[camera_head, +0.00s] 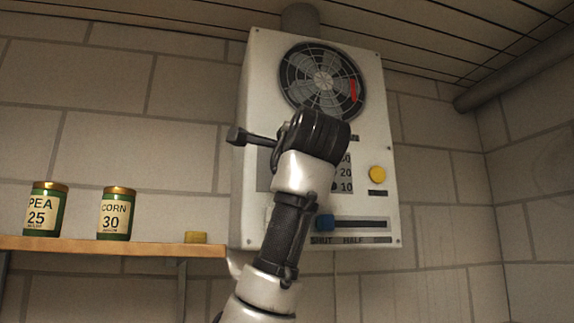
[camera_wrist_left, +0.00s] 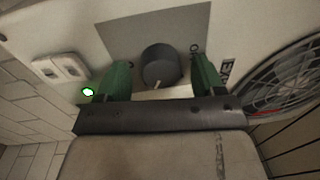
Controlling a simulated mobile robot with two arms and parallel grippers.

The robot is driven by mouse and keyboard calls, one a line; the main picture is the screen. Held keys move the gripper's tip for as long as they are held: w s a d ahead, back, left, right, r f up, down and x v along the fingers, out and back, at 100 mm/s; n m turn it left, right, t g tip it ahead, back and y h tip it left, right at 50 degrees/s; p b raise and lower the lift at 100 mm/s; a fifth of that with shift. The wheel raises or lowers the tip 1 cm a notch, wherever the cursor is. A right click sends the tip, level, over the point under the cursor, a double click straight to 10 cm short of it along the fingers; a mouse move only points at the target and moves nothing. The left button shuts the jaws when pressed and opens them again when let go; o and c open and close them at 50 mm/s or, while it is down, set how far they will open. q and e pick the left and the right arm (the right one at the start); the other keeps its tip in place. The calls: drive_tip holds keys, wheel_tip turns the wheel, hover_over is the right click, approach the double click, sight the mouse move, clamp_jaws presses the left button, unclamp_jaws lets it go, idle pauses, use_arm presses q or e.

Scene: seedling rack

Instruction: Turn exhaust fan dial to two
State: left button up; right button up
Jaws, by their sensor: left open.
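The exhaust fan dial is a dark round knob (camera_wrist_left: 160,64) with a pale pointer mark, set on a grey plate (camera_wrist_left: 116,36) in the left wrist view. My left gripper (camera_wrist_left: 162,78) is open, with one green finger on each side of the dial and visible gaps between them and the knob. Number marks around the dial are mostly hidden or too small to read. In the head view my left arm rises in front of the white control panel (camera_head: 258,75), and its hand hides the dial. My right gripper is not in view.
The panel has a fan grille (camera_head: 322,81), a yellow button (camera_head: 377,174) and a blue slider (camera_head: 325,224). A shelf (camera_head: 120,248) at left holds a pea can (camera_head: 44,209) and a corn can (camera_head: 115,213).

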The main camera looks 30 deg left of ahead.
use_arm(q)
drive_tip(key=shift+s, duration=0.1)
drive_tip(key=b+v, duration=0.4)
drive_tip(key=v, duration=0.6)
drive_tip(key=shift+s+d+b, duration=0.2)
drive_tip(key=shift+d+b, duration=0.1)
drive_tip(key=shift+b, duration=0.05)
drive_tip(key=shift+w+f, duration=0.1)
